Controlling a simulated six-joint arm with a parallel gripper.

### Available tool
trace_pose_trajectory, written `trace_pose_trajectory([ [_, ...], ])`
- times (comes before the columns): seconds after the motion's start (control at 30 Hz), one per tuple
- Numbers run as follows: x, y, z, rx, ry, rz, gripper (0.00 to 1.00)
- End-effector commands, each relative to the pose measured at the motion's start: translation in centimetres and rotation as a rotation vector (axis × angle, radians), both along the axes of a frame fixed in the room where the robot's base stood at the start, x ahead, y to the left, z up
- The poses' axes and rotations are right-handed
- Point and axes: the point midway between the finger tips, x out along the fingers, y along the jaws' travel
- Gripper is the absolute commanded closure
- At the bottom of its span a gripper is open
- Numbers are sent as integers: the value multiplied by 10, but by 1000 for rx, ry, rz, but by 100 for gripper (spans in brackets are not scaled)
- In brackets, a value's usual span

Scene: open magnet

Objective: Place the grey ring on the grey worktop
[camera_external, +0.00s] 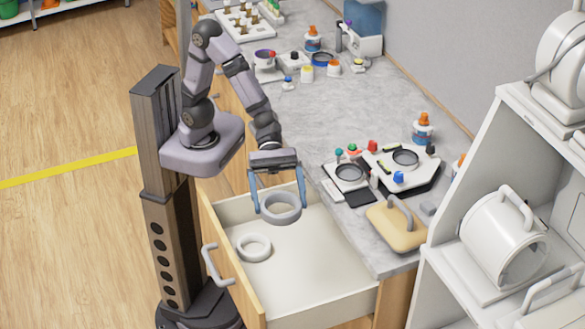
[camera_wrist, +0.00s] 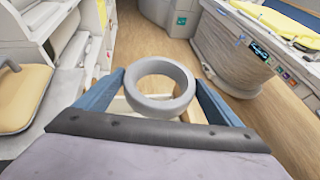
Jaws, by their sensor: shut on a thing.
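The grey ring (camera_external: 281,220) is held between the blue fingers of my gripper (camera_external: 280,207), above the open drawer. In the wrist view the grey ring (camera_wrist: 160,103) sits between the two fingertips of my gripper (camera_wrist: 160,92), its hole facing the camera. The grey worktop (camera_external: 300,125) is a marbled counter running along the wall, behind and to the right of my gripper. The ring is apart from the worktop.
A white ring (camera_external: 254,248) lies inside the open white drawer (camera_external: 330,310). White shelving (camera_external: 470,170) stands at the right.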

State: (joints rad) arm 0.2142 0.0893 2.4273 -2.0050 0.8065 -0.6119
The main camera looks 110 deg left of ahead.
Motion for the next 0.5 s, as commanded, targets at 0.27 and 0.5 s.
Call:
trace_pose_trajectory([
  [0.27, 12, 9, 32, 0, -1, 31, 40],
  [0.5, 53, 49, 36, 0, -4, 147, 40],
])
